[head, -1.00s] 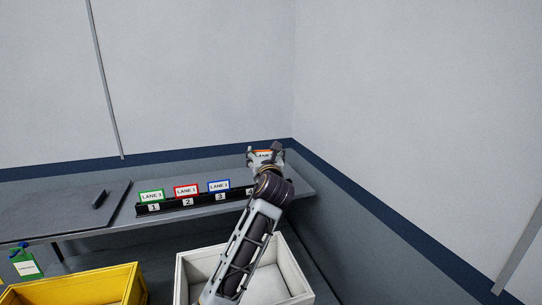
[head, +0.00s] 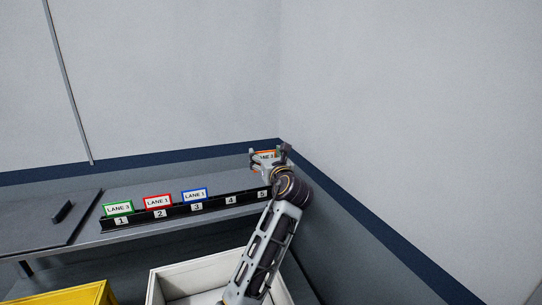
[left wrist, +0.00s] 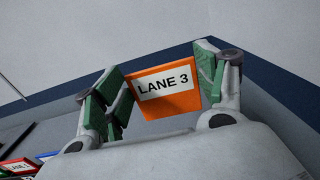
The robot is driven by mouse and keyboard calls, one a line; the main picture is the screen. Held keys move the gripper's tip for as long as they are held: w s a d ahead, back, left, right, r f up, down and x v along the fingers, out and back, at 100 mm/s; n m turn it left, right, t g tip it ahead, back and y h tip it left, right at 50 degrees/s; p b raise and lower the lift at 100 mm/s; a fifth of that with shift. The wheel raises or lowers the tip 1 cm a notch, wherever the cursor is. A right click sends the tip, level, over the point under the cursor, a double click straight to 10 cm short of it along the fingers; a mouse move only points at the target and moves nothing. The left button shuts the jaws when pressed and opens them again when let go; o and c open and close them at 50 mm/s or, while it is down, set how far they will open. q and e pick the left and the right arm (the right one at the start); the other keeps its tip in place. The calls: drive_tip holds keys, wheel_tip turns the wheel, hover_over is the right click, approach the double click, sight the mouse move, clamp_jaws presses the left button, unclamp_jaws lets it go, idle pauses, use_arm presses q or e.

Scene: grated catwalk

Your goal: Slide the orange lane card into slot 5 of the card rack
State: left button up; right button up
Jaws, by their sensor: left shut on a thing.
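The orange lane card (left wrist: 164,92), marked LANE 3, is between the green-padded fingers of my left gripper (left wrist: 160,85) in the left wrist view. In the head view my left gripper (head: 270,158) is shut on the card (head: 264,154), over the right end of the card rack (head: 180,210). The black rack has slots numbered 1 to 5. Slot 5 (head: 262,194) is at its right end, below the gripper, with no card visible in it. The card is above the rack, apart from it. My right gripper is out of view.
A green card (head: 118,209), a red card (head: 158,202) and a blue card (head: 195,195) stand in slots 1 to 3; slot 4 (head: 230,200) looks empty. A white bin (head: 165,285) and a yellow bin (head: 80,295) are below the shelf. Walls stand behind and to the right.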

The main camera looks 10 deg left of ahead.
use_arm(q)
drive_tip(key=shift+s+a+f+y, duration=0.1)
drive_tip(key=shift+s+a+y, duration=0.2)
drive_tip(key=shift+s+a, duration=0.1)
drive_tip(key=shift+a+f+n, duration=0.1)
drive_tip(key=shift+f+n, duration=0.1)
drive_tip(key=shift+n, duration=0.1)
drive_tip(key=shift+f, duration=0.1)
drive_tip(key=shift+f+b, duration=2.3)
drive_tip(key=shift+b, duration=0.35)
drive_tip(key=shift+p, duration=1.4)
idle(0.8)
